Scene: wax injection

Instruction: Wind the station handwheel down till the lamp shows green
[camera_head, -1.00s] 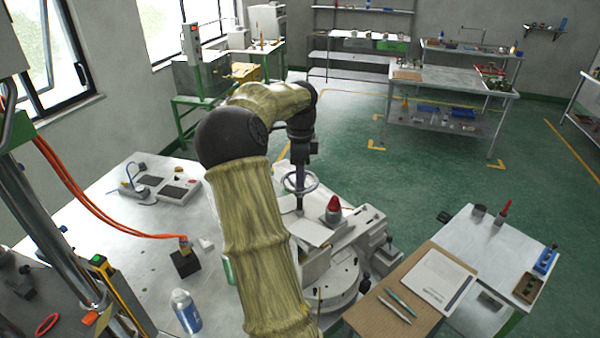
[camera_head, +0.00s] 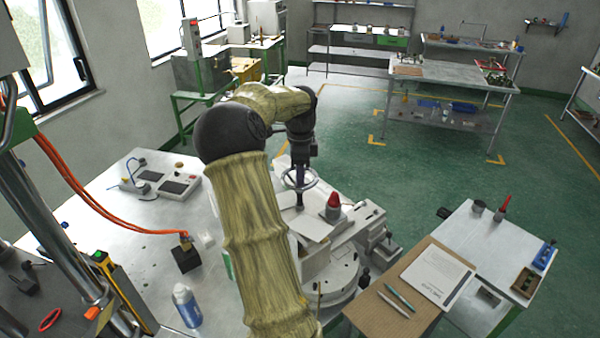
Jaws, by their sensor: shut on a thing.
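The station handwheel (camera_head: 300,179) is a grey ring lying flat on top of a dark upright stem, in the middle of the view. My gripper (camera_head: 299,172) points straight down at the wheel and is shut on it; the fingertips are small and dark, so the exact grip point is unclear. A red-domed lamp (camera_head: 333,202) on a grey base stands just right of the wheel. It looks red, with no green showing. The station (camera_head: 345,265) is a pale machine with a round base, partly hidden behind my arm.
A bench (camera_head: 110,240) at left holds a white bottle (camera_head: 186,305), a black block (camera_head: 185,257) with orange cables, and control boxes (camera_head: 178,186).

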